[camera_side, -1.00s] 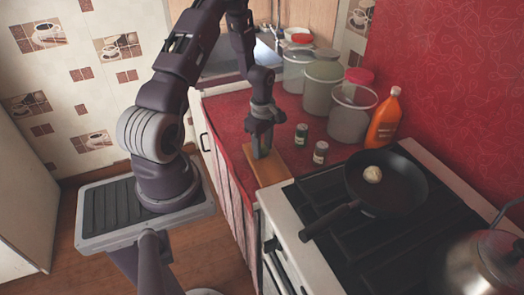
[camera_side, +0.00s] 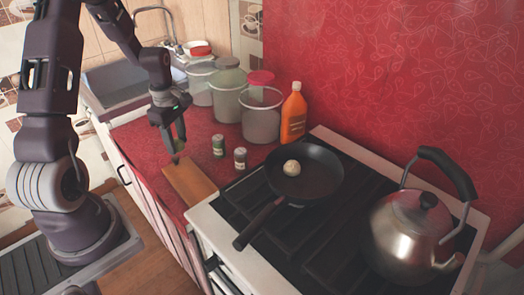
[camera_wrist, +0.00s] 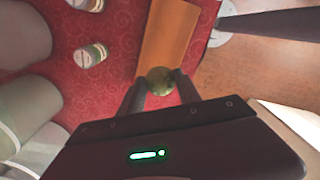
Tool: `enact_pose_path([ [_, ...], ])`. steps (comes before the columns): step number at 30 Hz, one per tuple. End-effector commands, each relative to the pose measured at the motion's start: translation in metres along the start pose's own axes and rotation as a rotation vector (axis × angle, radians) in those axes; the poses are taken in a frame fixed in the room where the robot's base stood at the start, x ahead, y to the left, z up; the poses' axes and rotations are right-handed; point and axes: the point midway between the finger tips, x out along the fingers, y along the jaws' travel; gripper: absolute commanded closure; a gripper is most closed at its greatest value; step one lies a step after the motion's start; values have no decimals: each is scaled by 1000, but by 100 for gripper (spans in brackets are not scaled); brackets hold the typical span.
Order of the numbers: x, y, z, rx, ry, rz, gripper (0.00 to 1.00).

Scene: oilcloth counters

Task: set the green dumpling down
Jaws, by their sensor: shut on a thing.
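The green dumpling (camera_wrist: 160,79) is round and dark green. My gripper (camera_wrist: 159,86) is shut on it, with one finger on each side in the wrist view. In the side view my gripper (camera_side: 177,155) points down by the far end of the wooden board (camera_side: 190,182), and a bit of the green dumpling (camera_side: 180,145) shows between its fingers. In the wrist view the dumpling overlaps the near end of the board (camera_wrist: 168,38). I cannot tell whether it touches the board or hangs above it. A pale dumpling (camera_side: 291,167) lies in the black pan (camera_side: 325,178).
Two small jars (camera_side: 218,146) and (camera_side: 240,158) stand right of my gripper. Large canisters (camera_side: 261,118) and an orange bottle (camera_side: 293,115) stand behind them. The stove holds the pan and a steel kettle (camera_side: 405,235). Most of the board is bare. The sink (camera_side: 125,85) is behind.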

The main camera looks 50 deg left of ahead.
Motion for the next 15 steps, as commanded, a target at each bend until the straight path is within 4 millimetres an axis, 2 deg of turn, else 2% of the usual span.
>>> enact_pose_path([
  [4,-5,19,27,134,4,4,70],
  [8,-16,43,75,353,7,4,70],
  [11,-26,56,123,545,9,4,70],
  [14,-40,62,181,763,10,4,70],
  [15,-46,62,207,855,10,5,70],
])
